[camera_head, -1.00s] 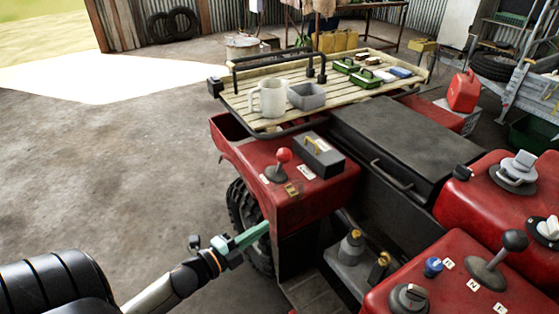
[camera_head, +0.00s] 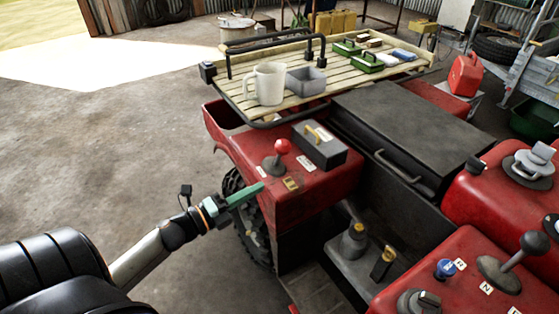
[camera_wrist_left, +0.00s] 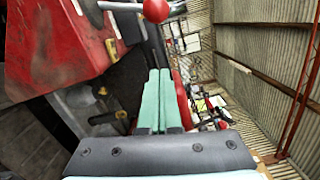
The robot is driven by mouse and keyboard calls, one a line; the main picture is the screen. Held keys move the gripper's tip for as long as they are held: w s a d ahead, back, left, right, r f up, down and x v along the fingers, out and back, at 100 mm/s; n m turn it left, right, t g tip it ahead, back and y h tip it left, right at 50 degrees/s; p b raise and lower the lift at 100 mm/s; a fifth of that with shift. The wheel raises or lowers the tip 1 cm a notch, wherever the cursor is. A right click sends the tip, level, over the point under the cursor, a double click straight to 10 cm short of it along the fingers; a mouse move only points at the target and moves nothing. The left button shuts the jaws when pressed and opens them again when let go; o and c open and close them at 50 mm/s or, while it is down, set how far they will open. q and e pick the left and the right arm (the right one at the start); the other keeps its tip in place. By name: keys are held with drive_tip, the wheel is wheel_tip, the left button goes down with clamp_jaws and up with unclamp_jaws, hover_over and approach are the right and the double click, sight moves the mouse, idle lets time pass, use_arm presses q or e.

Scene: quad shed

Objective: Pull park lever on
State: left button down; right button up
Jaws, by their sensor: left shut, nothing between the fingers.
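A lever with a red ball knob (camera_head: 281,147) stands on the red fender of the quad, in a dark boot, and looks upright. I take it as the park lever, though the labels near it are too small to read. My left gripper (camera_head: 262,186), with green fingers, is shut and empty, just below and left of the lever, at the fender's edge and apart from the knob. In the left wrist view the shut fingers (camera_wrist_left: 158,74) point towards the red knob (camera_wrist_left: 156,10) at the top edge. My right gripper is not in view.
A slatted rack (camera_head: 300,99) carries a mug (camera_head: 269,83) and a grey bin (camera_head: 306,81). A black-knobbed lever (camera_head: 534,243) stands at lower right. The floor at left is clear.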

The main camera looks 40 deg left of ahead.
sight(279, 158)
use_arm(q)
drive_tip(key=w, duration=1.1)
drive_tip(key=shift+w+a+r+p, duration=0.2)
drive_tip(key=shift+w+r+p, duration=0.05)
drive_tip(key=shift+r+p, duration=0.2)
